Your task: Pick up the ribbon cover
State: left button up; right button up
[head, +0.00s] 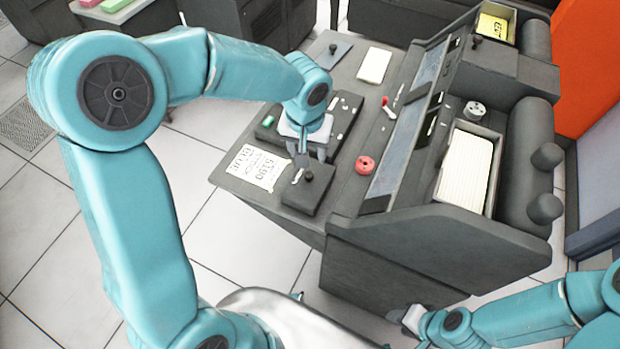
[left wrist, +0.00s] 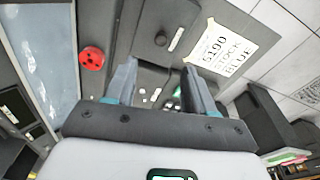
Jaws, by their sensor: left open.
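A dark box-like cover with a round knob, which looks like the ribbon cover (head: 309,190), sits at the near corner of the machine's desk. It also shows at the top middle of the left wrist view (left wrist: 170,18), with a small white label beside its knob. My left gripper (head: 311,152) is over the desk just beyond the cover, pointing down. In the left wrist view its two fingers (left wrist: 158,75) are apart with nothing between them, and the cover lies ahead of the tips. My right gripper (head: 410,319) is low at the machine's near side; its fingers are too unclear to read.
A paper sign reading 5190 BLUE (head: 257,167) lies left of the cover. A red round part (head: 367,165) sits to its right, near the sloped panel (head: 400,140). A white card stack (head: 464,170) fills a tray on the right. Tiled floor is open on the left.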

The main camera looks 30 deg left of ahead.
pick_arm(q)
send_over(309, 175)
jog(key=s, duration=0.1)
notch_tip(309, 175, down, 5)
jog(key=shift+s+d+f, duration=0.15)
jog(key=shift+d, duration=0.05)
jog(key=f, duration=0.3)
jog(key=w+f, duration=0.1)
jog(key=f, duration=0.1)
jog(key=shift+a+f, duration=0.1)
jog(key=shift+a, duration=0.15)
jog(key=shift+w+f, duration=0.15)
grip_shut()
